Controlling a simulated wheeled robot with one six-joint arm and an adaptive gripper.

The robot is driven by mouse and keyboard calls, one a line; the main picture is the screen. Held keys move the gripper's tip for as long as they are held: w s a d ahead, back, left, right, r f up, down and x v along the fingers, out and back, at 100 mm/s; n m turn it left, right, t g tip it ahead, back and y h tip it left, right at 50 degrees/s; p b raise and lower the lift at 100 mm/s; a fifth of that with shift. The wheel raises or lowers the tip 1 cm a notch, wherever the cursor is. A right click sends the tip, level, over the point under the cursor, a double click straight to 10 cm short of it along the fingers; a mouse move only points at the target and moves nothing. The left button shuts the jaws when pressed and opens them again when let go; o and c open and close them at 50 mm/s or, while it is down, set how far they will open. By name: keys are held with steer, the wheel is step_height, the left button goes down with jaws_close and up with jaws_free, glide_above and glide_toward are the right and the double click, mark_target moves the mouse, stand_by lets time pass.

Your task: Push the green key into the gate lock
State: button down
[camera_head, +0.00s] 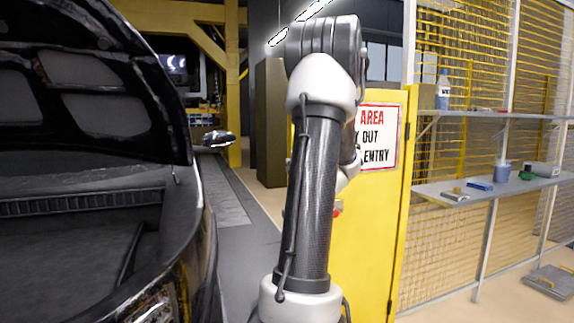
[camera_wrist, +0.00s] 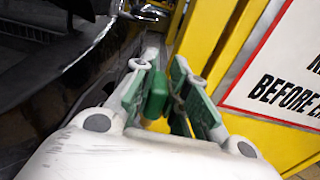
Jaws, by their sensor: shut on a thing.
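In the wrist view my gripper (camera_wrist: 160,72) is shut, with the green key (camera_wrist: 155,94) between its green-padded fingers. Much of the key is hidden by the fingers. Beyond the fingertips is a yellow frame (camera_wrist: 205,40) beside the warning sign. In the head view my arm stands in front of the yellow gate panel (camera_head: 370,235) and hides my gripper and the key. A small red part (camera_head: 337,211) shows at the arm's right edge against the panel. I cannot make out the gate lock itself, or whether the key touches it.
A dark car with its hood up (camera_head: 90,90) fills the left, close to my arm. A warning sign (camera_head: 380,138) is on the yellow panel. Shelves (camera_head: 470,190) on a yellow mesh fence at right hold a bottle (camera_head: 443,90) and small items. A walkway (camera_head: 225,190) runs between car and gate.

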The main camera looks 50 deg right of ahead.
steer(key=shift+w+d, duration=0.15)
steer(key=shift+w, duration=0.05)
steer(key=shift+s+a, duration=0.25)
steer(key=shift+s, duration=0.15)
steer(key=shift+f, duration=2.85)
steer(key=shift+f, duration=0.2)
steer(key=shift+f, duration=0.35)
steer(key=shift+f, duration=1.2)
